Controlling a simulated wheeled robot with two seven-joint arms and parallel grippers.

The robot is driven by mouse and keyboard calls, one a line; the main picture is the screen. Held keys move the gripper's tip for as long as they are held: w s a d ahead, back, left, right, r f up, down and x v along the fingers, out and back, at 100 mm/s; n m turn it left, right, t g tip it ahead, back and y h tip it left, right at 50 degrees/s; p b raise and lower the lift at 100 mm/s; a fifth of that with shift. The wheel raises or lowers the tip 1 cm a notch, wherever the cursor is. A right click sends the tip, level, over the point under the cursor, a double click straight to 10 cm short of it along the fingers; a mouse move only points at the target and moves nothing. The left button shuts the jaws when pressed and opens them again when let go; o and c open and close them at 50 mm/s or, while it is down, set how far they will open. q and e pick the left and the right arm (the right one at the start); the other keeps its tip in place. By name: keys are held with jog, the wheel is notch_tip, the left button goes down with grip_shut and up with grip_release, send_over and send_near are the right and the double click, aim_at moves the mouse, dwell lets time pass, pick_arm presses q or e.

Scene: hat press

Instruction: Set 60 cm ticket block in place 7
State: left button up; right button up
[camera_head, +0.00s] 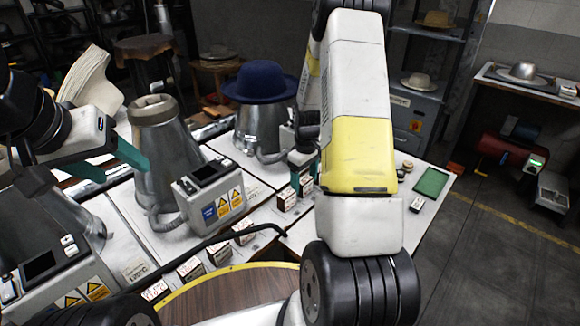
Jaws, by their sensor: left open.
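Several small ticket blocks, white with dark sides and reddish print, stand along the front of the white bench; their print is too small to read, so I cannot tell which is the 60 cm one. Two of them, a left block (287,200) and a right block (306,186), are close below my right gripper (302,172). Its teal fingers point down, partly hidden by my white and yellow forearm, and I cannot tell whether they hold anything. My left gripper (126,175) is open and empty, beside the grey metal cone at left. I cannot identify place 7.
A metal hat press cone (160,170) with a control box (212,195) stands on the bench. A blue hat (260,82) sits on another cone. More blocks (220,252) line the front edge. A green pad (432,182) lies at the right end.

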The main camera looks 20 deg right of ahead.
notch_tip(320, 180, up, 12)
notch_tip(320, 180, up, 14)
jog(key=m+t, duration=0.2)
jog(key=t, duration=0.1)
send_over(305, 180)
jog(key=s+a, duration=0.7)
jog(key=s, duration=0.1)
jog(key=s+a+r+m+t+y, duration=0.1)
jog(key=s+a+r, duration=0.2)
jog(key=s, duration=0.4)
jog(key=s+a+r+m+t+y, duration=0.1)
jog(key=s+a+r+m+t, duration=0.1)
jog(key=s, duration=0.5)
jog(key=shift+s+a+r, duration=0.4)
jog(key=shift+a+r, duration=0.05)
